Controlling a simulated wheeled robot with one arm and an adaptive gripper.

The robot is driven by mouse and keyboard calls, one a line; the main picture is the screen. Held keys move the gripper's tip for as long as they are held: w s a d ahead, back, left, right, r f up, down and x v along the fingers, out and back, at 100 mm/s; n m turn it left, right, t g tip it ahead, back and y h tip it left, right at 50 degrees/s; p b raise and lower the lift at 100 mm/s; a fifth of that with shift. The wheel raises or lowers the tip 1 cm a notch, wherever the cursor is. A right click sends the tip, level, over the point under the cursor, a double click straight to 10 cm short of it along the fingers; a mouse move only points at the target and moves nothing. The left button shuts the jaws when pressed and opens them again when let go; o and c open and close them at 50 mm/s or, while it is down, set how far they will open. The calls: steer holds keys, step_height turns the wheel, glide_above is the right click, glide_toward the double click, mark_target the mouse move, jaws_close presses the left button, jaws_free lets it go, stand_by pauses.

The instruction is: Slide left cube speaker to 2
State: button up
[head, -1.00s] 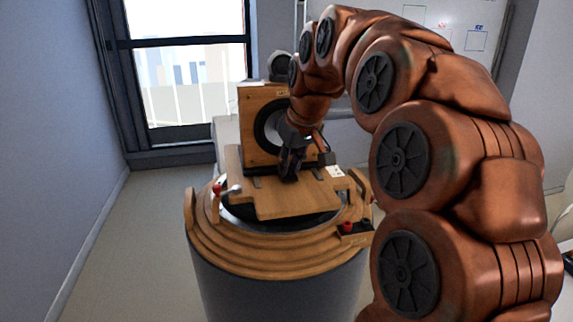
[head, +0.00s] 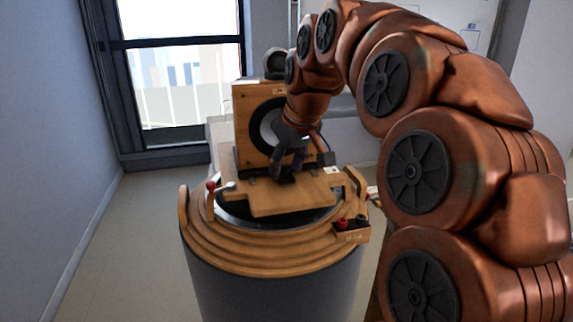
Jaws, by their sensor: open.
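A wooden cube speaker (head: 245,110) with a round dark cone stands upright at the back of a wooden board (head: 285,202). The board lies on top of a round stepped wooden turntable stand (head: 255,260). My gripper (head: 287,177) points down just in front of the speaker's lower front, over a small dark piece on the board. It is open, and I cannot tell whether its fingers touch that piece. My gripper and wrist hide the right part of the speaker front. I see no readable number 2.
A red-tipped lever (head: 213,187) stands at the stand's left. A small box with red and black knobs (head: 350,229) sits at its right front. My arm fills the right side. A window (head: 180,70) and open floor lie to the left.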

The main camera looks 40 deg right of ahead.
steer(key=v, duration=1.2)
stand_by(0.6)
steer(key=shift+n+g, duration=0.4)
steer(key=shift+g, duration=0.3)
steer(key=a+f, duration=0.6)
steer(key=shift+s, duration=0.25)
steer(key=s+a+f+g, duration=0.1)
steer(key=s+a+f, duration=0.3)
steer(key=s+f, duration=0.2)
steer(key=s+a+f+g, duration=0.2)
steer(key=s+a+f, duration=0.2)
steer(key=s+f, duration=0.3)
steer(key=s+a+f+g+p, duration=0.1)
steer(key=s+a+f, duration=0.3)
steer(key=f, duration=0.9)
steer(key=shift+s+g, duration=0.5)
steer(key=shift+s, duration=0.7)
